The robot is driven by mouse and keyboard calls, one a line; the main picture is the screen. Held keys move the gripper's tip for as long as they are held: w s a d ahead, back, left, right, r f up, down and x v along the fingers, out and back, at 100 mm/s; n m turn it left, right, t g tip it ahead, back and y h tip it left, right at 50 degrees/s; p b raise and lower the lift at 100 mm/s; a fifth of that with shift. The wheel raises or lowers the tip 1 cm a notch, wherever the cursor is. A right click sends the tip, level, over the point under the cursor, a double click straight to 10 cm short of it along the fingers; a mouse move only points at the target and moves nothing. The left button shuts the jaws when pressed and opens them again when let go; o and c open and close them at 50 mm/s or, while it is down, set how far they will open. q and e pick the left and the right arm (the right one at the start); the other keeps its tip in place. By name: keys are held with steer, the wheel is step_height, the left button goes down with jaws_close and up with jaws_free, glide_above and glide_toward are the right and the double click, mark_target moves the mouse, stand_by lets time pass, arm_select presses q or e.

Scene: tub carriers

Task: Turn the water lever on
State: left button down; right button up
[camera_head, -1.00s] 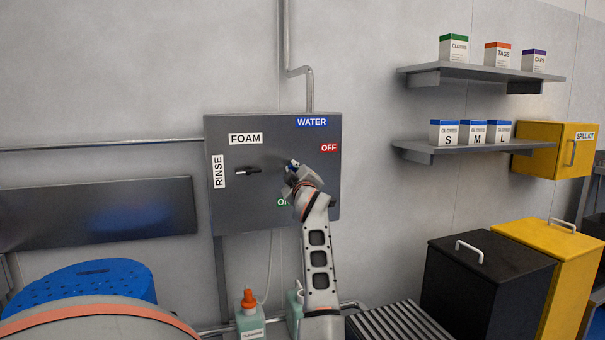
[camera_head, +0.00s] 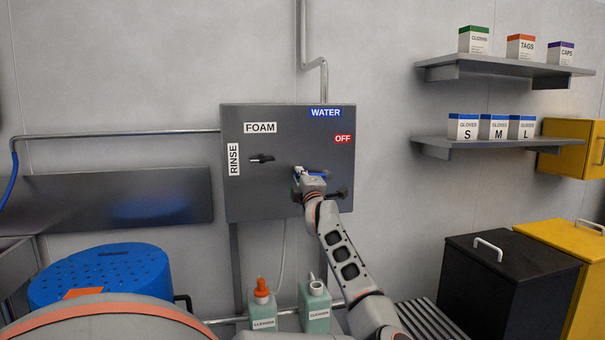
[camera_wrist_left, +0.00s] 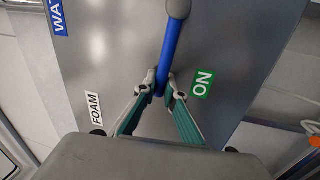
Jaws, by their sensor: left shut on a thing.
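The water lever is a blue bar on the dark control panel (camera_head: 239,202), mostly hidden behind my left gripper (camera_head: 311,184) in the head view. In the left wrist view, the blue lever (camera_wrist_left: 170,45) runs from a grey round end at the top down between the fingertips. My left gripper (camera_wrist_left: 162,88) is shut on the lever, one finger on each side. The blue WATER label (camera_head: 325,113) and red OFF label (camera_head: 343,139) are above the gripper. The green ON label (camera_wrist_left: 203,84) lies right of the fingers in the left wrist view. My right gripper is not in view.
A black handle (camera_head: 262,158) sits between the FOAM and RINSE labels. Cleaner bottles (camera_head: 263,308) stand below the panel. A blue perforated tub (camera_head: 100,270) is at lower left, black (camera_head: 500,290) and yellow bins (camera_head: 565,245) at lower right. Shelves (camera_head: 505,70) hang on the right wall.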

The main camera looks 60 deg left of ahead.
mark_target(297, 143)
arm_select(q)
steer(key=shift+f+n, duration=0.5)
steer(key=shift+n, duration=0.1)
steer(key=shift+f, duration=0.1)
steer(key=c, duration=2.4)
jaws_free()
steer(key=shift+r, duration=0.25)
step_height(297, 143, up, 10)
steer(key=shift+f, duration=0.15)
